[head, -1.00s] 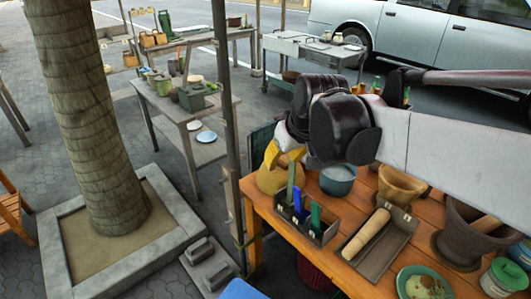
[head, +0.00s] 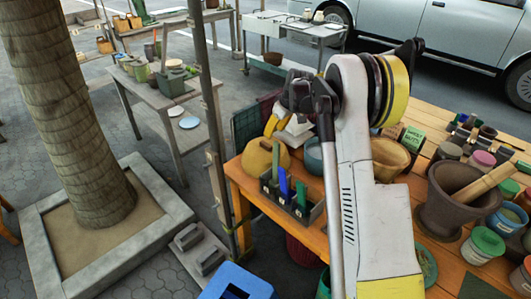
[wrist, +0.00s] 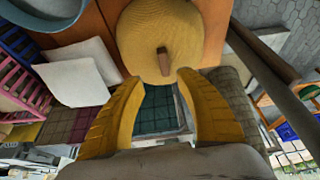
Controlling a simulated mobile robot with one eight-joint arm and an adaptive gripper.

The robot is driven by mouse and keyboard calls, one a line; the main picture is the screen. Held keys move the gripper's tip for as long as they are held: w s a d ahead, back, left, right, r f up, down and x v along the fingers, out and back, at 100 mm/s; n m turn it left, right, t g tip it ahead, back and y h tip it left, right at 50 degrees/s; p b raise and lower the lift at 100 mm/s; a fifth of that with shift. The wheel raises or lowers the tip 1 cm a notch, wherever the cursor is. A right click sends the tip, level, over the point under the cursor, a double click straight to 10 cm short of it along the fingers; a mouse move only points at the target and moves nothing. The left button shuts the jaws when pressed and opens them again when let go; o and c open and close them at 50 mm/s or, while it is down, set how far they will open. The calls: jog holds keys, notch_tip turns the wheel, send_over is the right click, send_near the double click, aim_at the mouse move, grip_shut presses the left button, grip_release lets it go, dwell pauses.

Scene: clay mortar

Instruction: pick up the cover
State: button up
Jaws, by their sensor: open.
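The cover looks to be the ochre, round, domed lid with a small brown peg handle (wrist: 165,40) at the top of the wrist view. In the head view it is the ochre dome (head: 258,160) at the table's left corner. I cannot tell where the cover ends and any pot under it begins. My gripper (wrist: 158,77) is open, its two yellow fingers apart with nothing between them. The handle lies just beyond the fingertips in the wrist view. In the head view my gripper (head: 270,126) is just above the dome, partly hidden by my arm.
A divided box (head: 310,214) with green and blue tools stands in front of the dome. A grey-blue bowl (head: 314,155) is right beside it. A large mortar with a pestle (head: 449,217) stands farther right. A metal post (head: 211,125) rises just left of the table.

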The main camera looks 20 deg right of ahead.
aim_at(266, 144)
jog(key=b+x, duration=0.1)
jog(key=x, duration=0.3)
jog(key=shift+w+f, duration=0.1)
jog(key=shift+f, duration=0.05)
jog(key=b+x, duration=0.1)
jog(key=x, duration=0.2)
jog(key=b+x, duration=0.1)
jog(key=x, duration=0.1)
jog(key=shift+a+f+b, duration=0.1)
jog(key=shift+a+b, duration=0.2)
jog(key=shift+a, duration=0.1)
jog(key=shift+c, duration=0.2)
grip_shut()
